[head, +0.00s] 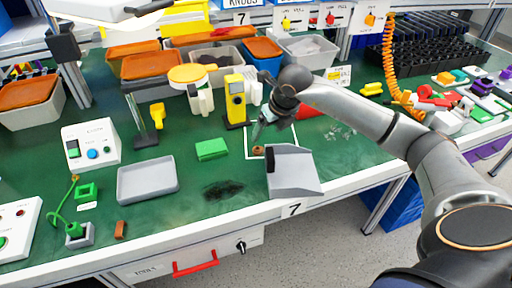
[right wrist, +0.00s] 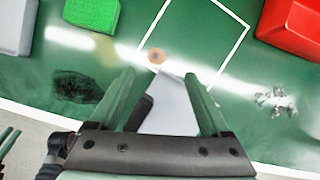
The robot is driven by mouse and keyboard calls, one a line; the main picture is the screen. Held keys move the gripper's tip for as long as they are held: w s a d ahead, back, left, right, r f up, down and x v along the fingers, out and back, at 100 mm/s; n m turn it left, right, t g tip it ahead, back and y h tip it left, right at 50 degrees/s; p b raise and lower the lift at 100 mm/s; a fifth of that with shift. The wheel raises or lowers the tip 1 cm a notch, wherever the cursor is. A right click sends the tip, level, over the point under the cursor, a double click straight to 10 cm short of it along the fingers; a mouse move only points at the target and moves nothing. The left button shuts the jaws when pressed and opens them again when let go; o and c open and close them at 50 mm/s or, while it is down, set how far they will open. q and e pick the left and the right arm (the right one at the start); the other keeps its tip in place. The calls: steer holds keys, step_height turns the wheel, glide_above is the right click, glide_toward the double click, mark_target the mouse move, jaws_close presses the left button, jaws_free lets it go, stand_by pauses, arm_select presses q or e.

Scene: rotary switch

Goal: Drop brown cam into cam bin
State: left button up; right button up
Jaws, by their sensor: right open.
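A small brown round piece, which looks like the brown cam (head: 258,151), lies on the green table inside a white-outlined square. It also shows in the right wrist view (right wrist: 157,56), just beyond the fingertips and roughly centred between them. My right gripper (head: 257,139) is open above the cam, with nothing seen between its fingers (right wrist: 160,76). A grey scoop-like open bin (head: 296,187) stands at the table's front edge, close to the cam; it also shows between the fingers in the right wrist view (right wrist: 172,110). I cannot tell whether it is the cam bin. My left gripper is out of view.
A shallow grey tray (head: 147,180) and a green block (head: 211,149) lie to the left. A yellow device (head: 236,102) stands behind the gripper. A red box (right wrist: 293,28) is on the far right side. Orange-lidded bins (head: 152,66) line the back.

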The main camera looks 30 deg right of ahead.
mark_target(258, 148)
steer(key=x, duration=0.9)
steer(key=shift+s+a, duration=0.15)
steer(key=shift+a, duration=0.15)
steer(key=shift+c, duration=0.4)
jaws_close()
